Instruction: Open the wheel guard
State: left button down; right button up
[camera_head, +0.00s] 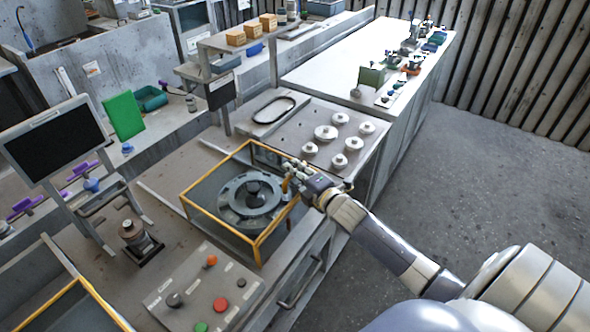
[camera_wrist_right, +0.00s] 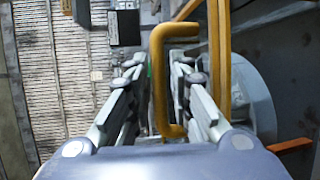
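The wheel guard (camera_head: 257,250) is a clear box with a yellow frame, standing over a grey wheel (camera_head: 234,206) with a dark hub on the bench. Its lid looks down. A yellow U-shaped handle (camera_wrist_right: 158,90) stands out from the guard's frame (camera_wrist_right: 223,60) in the right wrist view. My right gripper (camera_head: 290,170) is at the guard's right side. In the wrist view its open fingers (camera_wrist_right: 160,85) lie on either side of the handle's bar, with small gaps showing. Whether a finger touches it I cannot tell. My left gripper is not in view.
A control panel (camera_head: 193,290) with coloured buttons sits in front of the guard. A monitor (camera_head: 55,140) stands to the left. A plate with several white round knobs (camera_head: 326,132) lies behind the guard. The floor (camera_head: 480,170) at right is clear.

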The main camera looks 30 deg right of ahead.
jog(key=shift+w, duration=0.1)
jog(key=shift+c, duration=0.6)
grip_shut()
